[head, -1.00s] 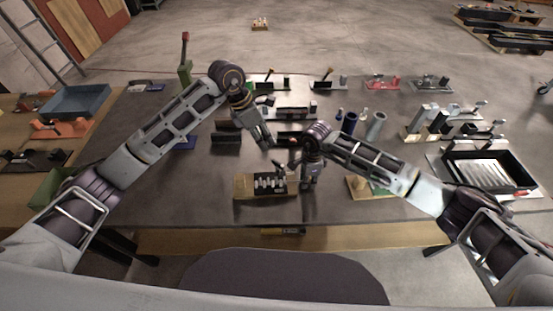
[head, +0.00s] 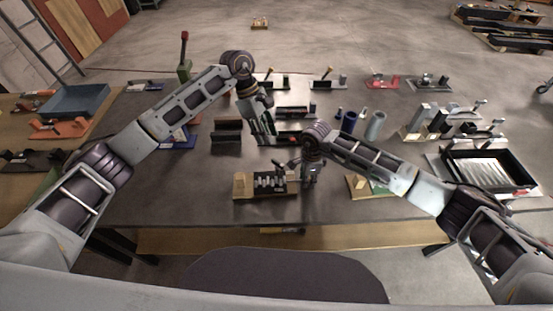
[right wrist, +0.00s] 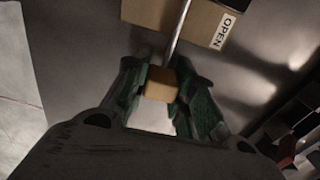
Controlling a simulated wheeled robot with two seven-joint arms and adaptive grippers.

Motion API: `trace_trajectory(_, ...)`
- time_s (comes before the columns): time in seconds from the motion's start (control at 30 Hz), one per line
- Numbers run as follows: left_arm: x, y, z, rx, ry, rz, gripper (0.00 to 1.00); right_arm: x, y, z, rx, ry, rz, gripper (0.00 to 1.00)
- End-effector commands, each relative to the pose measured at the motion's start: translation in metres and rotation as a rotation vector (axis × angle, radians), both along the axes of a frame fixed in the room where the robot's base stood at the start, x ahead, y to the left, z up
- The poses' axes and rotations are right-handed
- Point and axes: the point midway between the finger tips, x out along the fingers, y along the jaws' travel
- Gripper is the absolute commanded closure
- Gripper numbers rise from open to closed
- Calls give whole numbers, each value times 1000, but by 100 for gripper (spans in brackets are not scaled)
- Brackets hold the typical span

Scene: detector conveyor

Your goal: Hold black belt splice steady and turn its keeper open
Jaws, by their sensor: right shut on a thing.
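The black belt splice (head: 266,186) with pale strips lies on a wooden-ended fixture (head: 240,188) near the table's front middle. My right gripper (head: 309,180) is at the fixture's right end. In the right wrist view its green fingers (right wrist: 160,88) are shut on a small tan block (right wrist: 161,84), apparently the keeper's handle. A metal rod (right wrist: 178,35) runs from there over a tan block bearing an OPEN label (right wrist: 223,30). My left gripper (head: 271,141) is above and behind the splice, apart from it. Its finger opening is too small to judge.
A black block (head: 227,132) stands behind and left of the splice. Blue and grey cylinders (head: 374,126) stand behind my right arm. A wood-and-green fixture (head: 366,186) lies to the right. The table's left front is mostly clear.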

Motion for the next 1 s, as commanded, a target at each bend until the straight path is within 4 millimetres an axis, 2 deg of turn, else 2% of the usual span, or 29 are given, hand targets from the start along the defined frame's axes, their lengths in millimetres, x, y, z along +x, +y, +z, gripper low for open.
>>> trace_trajectory(0.4,7,1,4,-39,-23,-251,69,0,0,0,0,-1,0,100)
trace_trajectory(1.0,7,1,4,-46,-26,-286,69,0,0,0,0,-1,0,100)
